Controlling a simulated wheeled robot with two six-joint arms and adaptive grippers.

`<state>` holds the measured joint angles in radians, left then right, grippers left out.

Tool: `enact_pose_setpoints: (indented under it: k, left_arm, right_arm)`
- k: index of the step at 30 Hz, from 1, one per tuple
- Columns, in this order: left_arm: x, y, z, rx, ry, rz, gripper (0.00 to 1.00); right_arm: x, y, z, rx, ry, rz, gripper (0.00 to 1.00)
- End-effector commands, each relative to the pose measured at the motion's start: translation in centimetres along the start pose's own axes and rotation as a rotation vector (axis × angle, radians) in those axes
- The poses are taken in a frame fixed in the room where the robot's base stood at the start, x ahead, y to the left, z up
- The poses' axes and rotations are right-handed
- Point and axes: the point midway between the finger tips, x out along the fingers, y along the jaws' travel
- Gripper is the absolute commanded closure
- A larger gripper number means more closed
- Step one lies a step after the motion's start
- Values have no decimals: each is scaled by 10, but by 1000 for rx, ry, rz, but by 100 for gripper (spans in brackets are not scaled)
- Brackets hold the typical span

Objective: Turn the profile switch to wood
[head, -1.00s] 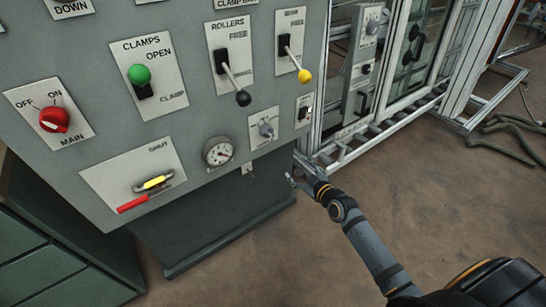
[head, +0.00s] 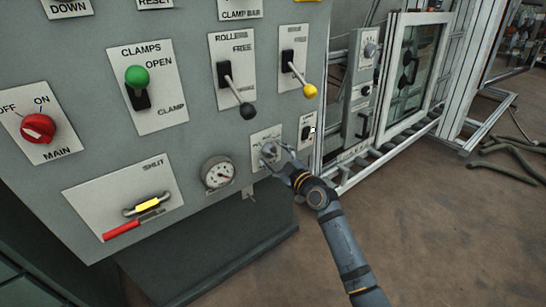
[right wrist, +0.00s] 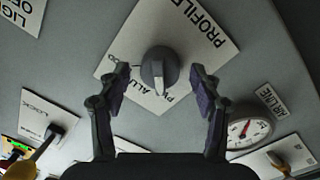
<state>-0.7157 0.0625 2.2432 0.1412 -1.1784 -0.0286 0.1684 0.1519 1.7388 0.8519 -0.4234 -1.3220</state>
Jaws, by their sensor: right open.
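The profile switch is a grey rotary knob (right wrist: 158,69) on a white plate (right wrist: 205,45) lettered PROFILE, with part of a word starting ALU showing. In the head view the knob (head: 269,151) sits low on the grey panel, right of the gauge. My right gripper (head: 276,157) is at the knob, partly covering its plate. In the right wrist view the two fingers of my right gripper (right wrist: 160,85) are spread apart, one on each side of the knob, with gaps between fingers and knob. My left gripper is in neither view.
A pressure gauge (head: 218,172) is left of the knob. A small switch plate (head: 307,131) is to the right. The rollers lever (head: 247,110) and a yellow-tipped lever (head: 309,90) stick out above. A glazed metal frame (head: 415,70) stands right. The floor is clear below.

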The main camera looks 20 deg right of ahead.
Motion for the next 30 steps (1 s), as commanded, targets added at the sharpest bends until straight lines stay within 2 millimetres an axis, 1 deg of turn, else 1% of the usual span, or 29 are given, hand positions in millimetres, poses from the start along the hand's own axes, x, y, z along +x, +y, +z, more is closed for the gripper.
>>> enact_pose_setpoints:
  k: [3,10,11,22,23,30]
  left_arm:
    - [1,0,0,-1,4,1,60]
    - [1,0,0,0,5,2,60]
    - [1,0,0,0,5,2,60]
    - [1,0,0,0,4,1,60]
    - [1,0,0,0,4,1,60]
    - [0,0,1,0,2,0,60]
  right_arm:
    - [7,0,0,0,1,0,35]
    - [7,0,0,0,0,-1,35]
    - [7,0,0,0,0,-1,38]
    - [7,0,0,1,0,-1,88]
    - [7,0,0,1,0,-1,90]
    - [7,0,0,27,-2,-2,90]
